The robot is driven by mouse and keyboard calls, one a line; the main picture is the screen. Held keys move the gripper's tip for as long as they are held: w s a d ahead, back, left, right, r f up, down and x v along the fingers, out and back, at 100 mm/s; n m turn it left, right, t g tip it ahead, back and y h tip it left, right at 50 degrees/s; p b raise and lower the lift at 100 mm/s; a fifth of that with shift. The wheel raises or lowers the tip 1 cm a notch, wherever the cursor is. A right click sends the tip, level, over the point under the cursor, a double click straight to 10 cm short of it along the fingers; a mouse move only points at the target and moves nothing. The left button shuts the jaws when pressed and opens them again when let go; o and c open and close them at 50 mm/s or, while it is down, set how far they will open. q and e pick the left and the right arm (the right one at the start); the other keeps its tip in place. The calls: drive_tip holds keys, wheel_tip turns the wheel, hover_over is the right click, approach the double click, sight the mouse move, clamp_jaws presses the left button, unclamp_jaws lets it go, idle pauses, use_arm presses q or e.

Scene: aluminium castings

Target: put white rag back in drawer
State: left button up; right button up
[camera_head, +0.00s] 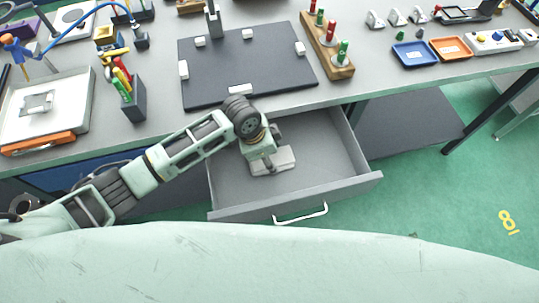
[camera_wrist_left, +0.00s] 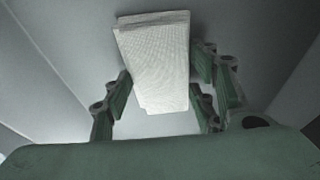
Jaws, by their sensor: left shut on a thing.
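The white rag (camera_wrist_left: 155,60) is a folded, textured cloth between the fingers of my left gripper (camera_wrist_left: 165,95) in the wrist view. In the head view my left gripper (camera_head: 264,165) reaches down inside the open grey drawer (camera_head: 325,160), and the rag (camera_head: 285,160) shows at the drawer's floor level. The gripper is shut on the rag. I cannot tell whether the rag touches the drawer floor. The drawer's handle (camera_head: 301,216) is on its front face. My right gripper is not in view.
The workbench (camera_head: 385,85) above the drawer carries a dark mat (camera_head: 240,65), a wooden block with coloured pegs (camera_head: 328,50), a blue tray (camera_head: 413,54) and an orange tray (camera_head: 451,48). A white tray (camera_head: 80,95) stands at the left. The drawer's right part is clear.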

sight(259, 161)
use_arm(q)
drive_tip(key=shift+f, duration=0.15)
drive_tip(key=o, duration=1)
drive_tip(key=v, duration=1.2)
drive_tip(key=shift+r, duration=0.25)
